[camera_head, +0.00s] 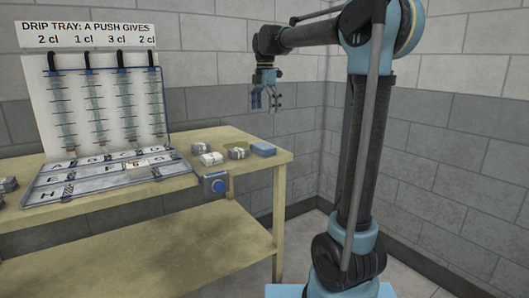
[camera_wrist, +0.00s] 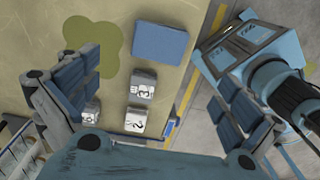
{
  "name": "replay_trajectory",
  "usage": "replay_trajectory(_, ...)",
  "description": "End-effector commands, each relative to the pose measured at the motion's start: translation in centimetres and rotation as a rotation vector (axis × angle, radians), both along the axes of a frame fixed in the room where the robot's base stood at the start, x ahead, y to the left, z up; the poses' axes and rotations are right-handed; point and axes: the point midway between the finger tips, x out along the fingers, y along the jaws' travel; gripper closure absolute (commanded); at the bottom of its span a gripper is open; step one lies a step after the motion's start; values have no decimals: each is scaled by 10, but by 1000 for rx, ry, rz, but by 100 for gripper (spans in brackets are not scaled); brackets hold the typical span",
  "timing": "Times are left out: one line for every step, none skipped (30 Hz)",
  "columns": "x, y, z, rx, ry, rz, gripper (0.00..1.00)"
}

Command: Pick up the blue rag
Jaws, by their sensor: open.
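The blue rag (camera_head: 263,150) lies flat near the right end of the wooden table. It is a folded-looking blue rectangle at the top middle of the wrist view (camera_wrist: 160,42). My gripper (camera_head: 265,103) hangs above the table's back right part, pointing down, apart from the rag. In the wrist view my gripper (camera_wrist: 158,92) shows its two fingers spread wide with nothing between them. The rag lies beyond the fingertips there, fully visible.
Small numbered blocks (camera_head: 211,158) lie left of the rag, beside an olive stain (camera_wrist: 92,44). A drip tray (camera_head: 100,180) with a tall dispenser panel (camera_head: 95,100) fills the left. A blue button box (camera_head: 216,185) sits at the table's front edge.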

Motion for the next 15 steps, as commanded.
replay_trajectory(0,1,-10,0,0,0,0)
replay_trajectory(0,1,-15,0,0,1,0)
replay_trajectory(-1,1,-22,0,0,1,0)
replay_trajectory(-1,1,-27,0,0,1,0)
replay_trajectory(-1,2,-32,0,0,1,0)
replay_trajectory(-1,2,-39,0,0,1,0)
replay_trajectory(-1,2,-44,0,0,1,0)
replay_trajectory(-1,2,-49,0,0,1,0)
replay_trajectory(-1,2,-56,0,0,1,0)
replay_trajectory(-1,2,-61,0,0,1,0)
replay_trajectory(-1,2,-66,0,0,1,0)
replay_trajectory(-1,2,-72,0,0,1,0)
replay_trajectory(-1,3,-76,0,0,1,0)
replay_trajectory(-1,3,-80,0,0,1,0)
replay_trajectory(-1,3,-85,0,0,1,0)
